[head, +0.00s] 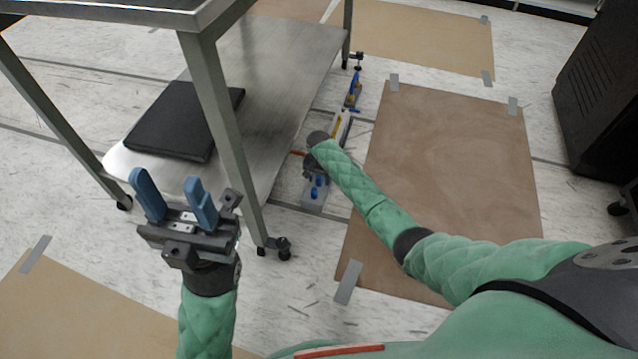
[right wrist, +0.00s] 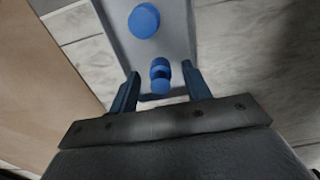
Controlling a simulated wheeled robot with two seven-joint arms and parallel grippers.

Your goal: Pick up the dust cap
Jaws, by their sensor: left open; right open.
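Blue caps sit on a grey plate-like part (head: 312,198) on the floor beside the table. In the right wrist view, a round blue cap (right wrist: 144,20) is farther up the grey part (right wrist: 115,25). A smaller stepped blue cap (right wrist: 160,76) is near its end. I cannot tell which is the dust cap. My right gripper (right wrist: 161,74) is open, its fingers on either side of the smaller cap; contact is not visible. In the head view my right gripper (head: 311,168) is small and partly hidden by its wrist. My left gripper (head: 175,200) is open and empty, in front of the table.
A metal table (head: 262,95) with a low shelf stands at left; a black flat box (head: 175,122) lies on the shelf. Its leg and caster (head: 276,246) are close to the grey part. A brown sheet (head: 450,165) is taped to the floor; a black cabinet (head: 605,100) stands right.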

